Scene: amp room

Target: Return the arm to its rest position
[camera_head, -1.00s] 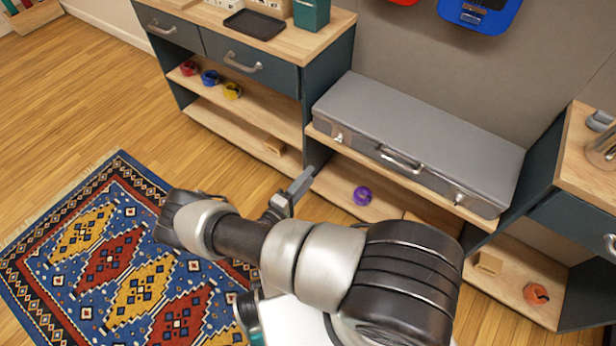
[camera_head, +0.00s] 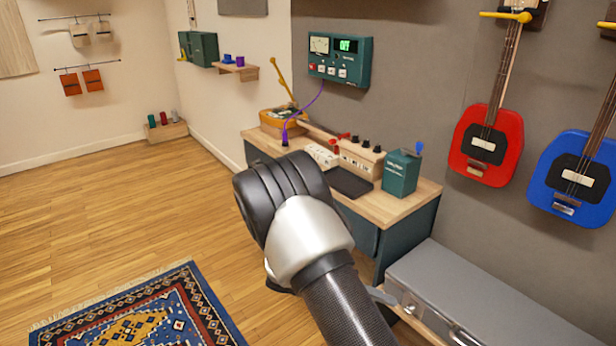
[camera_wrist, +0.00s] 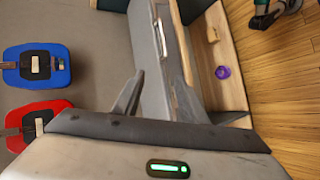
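My arm reaches up from the bottom of the head view, with its dark, rounded joint in front of the workbench (camera_head: 425,204). My gripper (camera_wrist: 157,80) shows in the wrist view with its two grey fingers apart and nothing seen between them but the background. In the head view the gripper is mostly hidden behind my arm, and only a grey piece shows beside it near the case. The grey case (camera_head: 480,300) lies on a low shelf at the lower right; it also shows beyond the fingers in the wrist view (camera_wrist: 150,60).
A red guitar (camera_head: 466,148) and a blue guitar (camera_head: 545,190) hang on the wall at the right. A green box (camera_head: 400,175) and a black tray (camera_head: 350,183) stand on the workbench. A purple roll (camera_wrist: 223,72) lies on a lower shelf. Wooden floor lies open at the left, partly covered by a patterned rug (camera_head: 150,315).

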